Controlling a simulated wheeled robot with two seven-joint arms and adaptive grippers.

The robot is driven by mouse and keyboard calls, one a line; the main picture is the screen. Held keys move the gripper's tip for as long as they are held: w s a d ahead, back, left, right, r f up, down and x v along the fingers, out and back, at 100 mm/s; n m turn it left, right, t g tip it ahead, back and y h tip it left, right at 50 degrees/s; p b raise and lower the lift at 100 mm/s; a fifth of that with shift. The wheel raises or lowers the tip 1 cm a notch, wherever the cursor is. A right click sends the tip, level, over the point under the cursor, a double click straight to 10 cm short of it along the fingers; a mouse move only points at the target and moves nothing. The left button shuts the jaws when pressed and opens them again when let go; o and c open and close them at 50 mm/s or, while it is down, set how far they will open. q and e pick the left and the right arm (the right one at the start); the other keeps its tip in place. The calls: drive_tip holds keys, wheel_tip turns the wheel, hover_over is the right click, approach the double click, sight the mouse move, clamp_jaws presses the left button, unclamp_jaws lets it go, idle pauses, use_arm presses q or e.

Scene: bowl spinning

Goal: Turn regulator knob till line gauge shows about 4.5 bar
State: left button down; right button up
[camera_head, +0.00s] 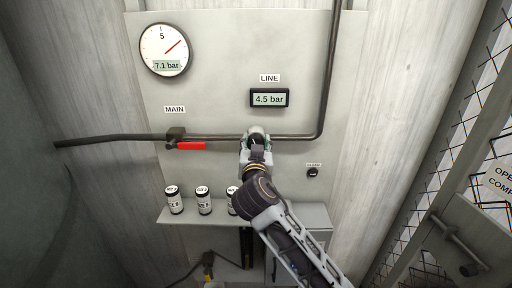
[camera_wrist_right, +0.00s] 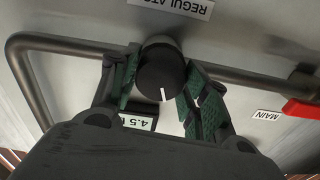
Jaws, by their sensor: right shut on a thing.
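The regulator knob (camera_wrist_right: 160,75) is a round black knob with a white index mark, on the pipe below the line gauge. My right gripper (camera_head: 257,140) is shut on the knob; in the right wrist view its green-padded fingers (camera_wrist_right: 162,88) sit on either side of it. In the head view the gripper mostly hides the knob. The line gauge (camera_head: 269,98) is a dark-framed display reading 4.5 bar; it shows upside down and partly covered in the right wrist view (camera_wrist_right: 138,121). My left gripper does not show.
A round dial (camera_head: 164,50) at upper left reads 7.1 bar. A red-handled valve (camera_head: 190,146) labelled MAIN is left of the gripper. A small black BLEED knob (camera_head: 313,172) is at right. Several labelled canisters (camera_head: 204,201) stand on a shelf below. Wire mesh (camera_head: 470,130) is at far right.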

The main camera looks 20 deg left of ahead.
drive_tip(key=shift+r, duration=0.25)
drive_tip(key=o, duration=1)
drive_tip(key=shift+a+f, duration=0.1)
drive_tip(key=shift+f, duration=0.1)
drive_tip(key=shift+s, duration=0.15)
drive_tip(key=v, duration=1.1)
drive_tip(key=shift+s, duration=0.35)
drive_tip(key=shift+d, duration=0.25)
